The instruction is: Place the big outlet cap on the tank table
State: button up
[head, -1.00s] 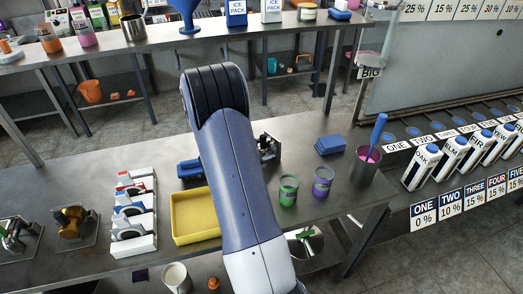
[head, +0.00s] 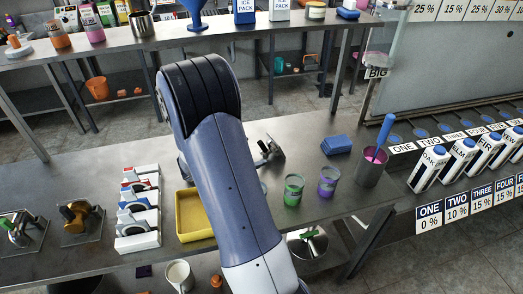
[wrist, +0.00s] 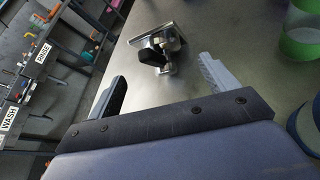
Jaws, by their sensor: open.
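A pale round disc (head: 378,61) sits just above the BIG sign (head: 376,73) at the corner of the tank in the head view. I cannot tell for sure whether it is the big outlet cap. My gripper (wrist: 163,80) is open and empty in the wrist view, its two fingers wide apart above the steel table (wrist: 145,82). A metal fitting with a black part (wrist: 160,48) stands on that table beyond the fingertips, apart from them. It also shows right of my arm in the head view (head: 268,148). My arm hides my gripper there.
A yellow tray (head: 193,215) and a white rack (head: 138,222) are to the left. White cartons (head: 458,158) line the tank.

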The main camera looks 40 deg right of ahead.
jog(key=shift+v, duration=1.85)
